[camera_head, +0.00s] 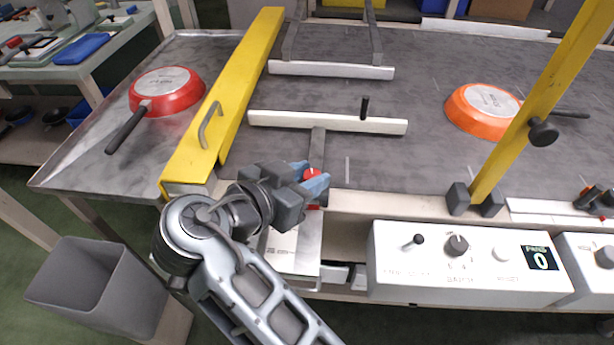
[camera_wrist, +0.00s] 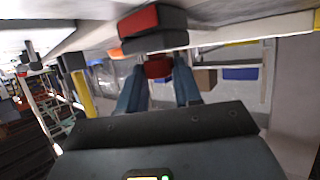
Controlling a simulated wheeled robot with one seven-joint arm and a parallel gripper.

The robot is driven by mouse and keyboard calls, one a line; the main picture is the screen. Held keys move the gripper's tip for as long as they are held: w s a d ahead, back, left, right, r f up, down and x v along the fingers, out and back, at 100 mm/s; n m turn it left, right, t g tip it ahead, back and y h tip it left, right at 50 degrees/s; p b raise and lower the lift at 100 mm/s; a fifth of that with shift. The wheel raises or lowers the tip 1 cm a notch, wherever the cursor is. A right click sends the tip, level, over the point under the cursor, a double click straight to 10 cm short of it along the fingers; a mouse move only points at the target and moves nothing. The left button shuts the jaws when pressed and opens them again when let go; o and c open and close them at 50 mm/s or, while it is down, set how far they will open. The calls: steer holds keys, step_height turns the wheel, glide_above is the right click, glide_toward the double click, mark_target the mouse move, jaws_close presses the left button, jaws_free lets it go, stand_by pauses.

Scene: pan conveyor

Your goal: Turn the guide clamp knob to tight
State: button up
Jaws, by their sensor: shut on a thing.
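The guide clamp knob (camera_head: 311,174) is red and sits at the front edge of the conveyor, at the foot of the guide rail's grey bracket. My gripper (camera_head: 316,184) has blue fingers and reaches it from the left. In the wrist view my gripper (camera_wrist: 160,85) is shut on the red knob (camera_wrist: 158,67), with one finger on each side. The fingers hide part of the knob, and I cannot read its turn position. The white guide rail (camera_head: 340,123) lies across the belt behind it.
A yellow gate (camera_head: 225,105) with a handle stands left of my gripper. A red pan (camera_head: 166,90) and an orange pan (camera_head: 482,108) lie upside down on the belt. A white control box (camera_head: 465,265) is at the front right. A grey bin (camera_head: 95,285) stands at lower left.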

steer(key=shift+f, duration=0.1)
steer(key=o, duration=1)
steer(key=shift+o, duration=0.2)
steer(key=shift+v, duration=3.95)
